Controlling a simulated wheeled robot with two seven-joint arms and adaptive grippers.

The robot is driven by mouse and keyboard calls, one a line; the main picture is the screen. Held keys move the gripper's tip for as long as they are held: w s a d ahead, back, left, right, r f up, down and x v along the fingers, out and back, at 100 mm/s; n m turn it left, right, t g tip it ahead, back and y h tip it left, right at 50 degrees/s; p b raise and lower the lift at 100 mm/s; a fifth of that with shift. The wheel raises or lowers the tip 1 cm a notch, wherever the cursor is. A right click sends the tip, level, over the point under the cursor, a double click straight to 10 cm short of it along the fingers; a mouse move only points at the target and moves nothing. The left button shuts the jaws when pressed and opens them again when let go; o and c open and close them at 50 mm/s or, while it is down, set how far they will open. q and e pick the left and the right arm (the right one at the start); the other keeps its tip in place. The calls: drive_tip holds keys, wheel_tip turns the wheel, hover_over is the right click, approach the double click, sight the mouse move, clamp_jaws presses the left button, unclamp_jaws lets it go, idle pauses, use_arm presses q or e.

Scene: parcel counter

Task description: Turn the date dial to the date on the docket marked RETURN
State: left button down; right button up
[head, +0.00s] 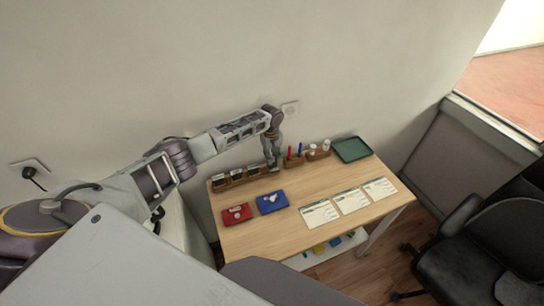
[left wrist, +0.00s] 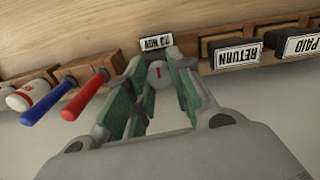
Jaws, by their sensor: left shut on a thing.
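Next to the dial, a small date plate (left wrist: 156,42) shows upside down and seems to read 23 NOV. Three white dockets (head: 320,214) (head: 351,201) (head: 380,188) lie in a row at the table's front right; their writing is too small to read, so I cannot tell which is marked RETURN. My right gripper is out of view.
Stamps labelled RETURN (left wrist: 238,56) and PAID (left wrist: 302,43) stand in a wooden rack beside the dial. Red and blue pens (left wrist: 84,95) are on the other side. A red pad (head: 237,213), a blue pad (head: 271,203) and a green tray (head: 352,149) are on the table.

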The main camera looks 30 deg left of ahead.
use_arm(q)
drive_tip(key=shift+m+p, duration=0.5)
drive_tip(key=shift+m, duration=1.5)
drive_tip(key=m, duration=0.3)
drive_tip(key=shift+p, duration=0.3)
drive_tip(key=m, duration=0.3)
drive_tip(key=shift+m, duration=0.3)
drive_tip(key=m, duration=1.1)
drive_tip(key=shift+m, duration=0.6)
